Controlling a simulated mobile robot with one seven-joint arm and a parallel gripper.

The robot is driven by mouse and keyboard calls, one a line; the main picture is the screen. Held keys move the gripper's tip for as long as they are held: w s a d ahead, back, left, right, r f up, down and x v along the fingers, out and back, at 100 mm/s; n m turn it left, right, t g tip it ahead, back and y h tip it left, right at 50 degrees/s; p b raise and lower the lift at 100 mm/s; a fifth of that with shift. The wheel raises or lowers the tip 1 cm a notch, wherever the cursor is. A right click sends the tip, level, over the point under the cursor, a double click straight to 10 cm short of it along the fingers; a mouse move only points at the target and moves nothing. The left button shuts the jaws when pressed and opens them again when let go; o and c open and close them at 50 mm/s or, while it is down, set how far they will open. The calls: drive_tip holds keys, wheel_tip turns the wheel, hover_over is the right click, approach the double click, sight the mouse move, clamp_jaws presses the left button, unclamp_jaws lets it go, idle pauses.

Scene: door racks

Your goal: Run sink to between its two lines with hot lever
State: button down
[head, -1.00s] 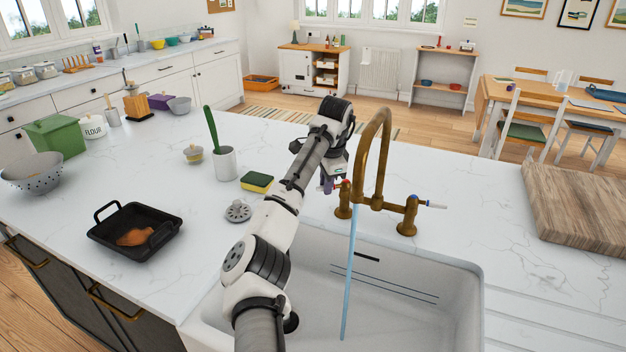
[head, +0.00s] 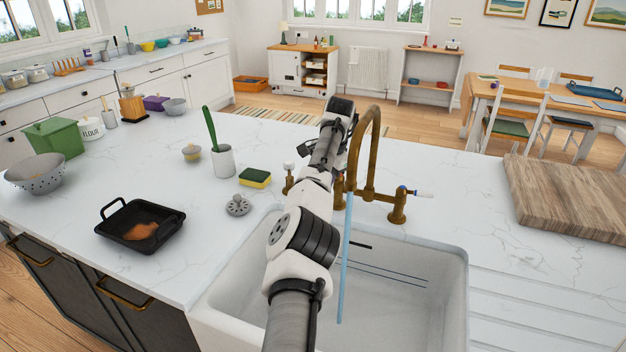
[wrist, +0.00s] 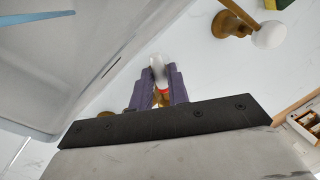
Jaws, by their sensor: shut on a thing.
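The brass tap (head: 372,150) arches over the white sink (head: 415,315). A blue stream of water (head: 345,265) falls from its spout into the basin. Two dark lines (head: 385,270) run along the sink's back wall. I cannot make out a water surface in the basin. In the wrist view, my gripper (wrist: 160,78) is shut with its purple fingers on either side of the hot lever (wrist: 157,66), which has a white handle and a red ring. My arm hides the gripper and this lever in the head view. The cold lever (head: 424,194), with a blue mark, points right.
A white-topped brass fitting (head: 289,172) stands left of the tap and shows in the wrist view (wrist: 268,34). A sponge (head: 255,177), a strainer plug (head: 238,205) and a utensil pot (head: 224,161) lie left of my arm. A wooden board (head: 570,198) is right.

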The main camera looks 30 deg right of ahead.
idle(0.5)
drive_tip(key=c, duration=1.4)
unclamp_jaws()
drive_tip(key=shift+o, duration=0.2)
wheel_tip(320, 180, up, 14)
drive_tip(key=s, duration=0.2)
drive_tip(key=shift+s+d+f, duration=0.2)
drive_tip(key=shift+s+d, duration=0.1)
drive_tip(key=shift+d, duration=0.05)
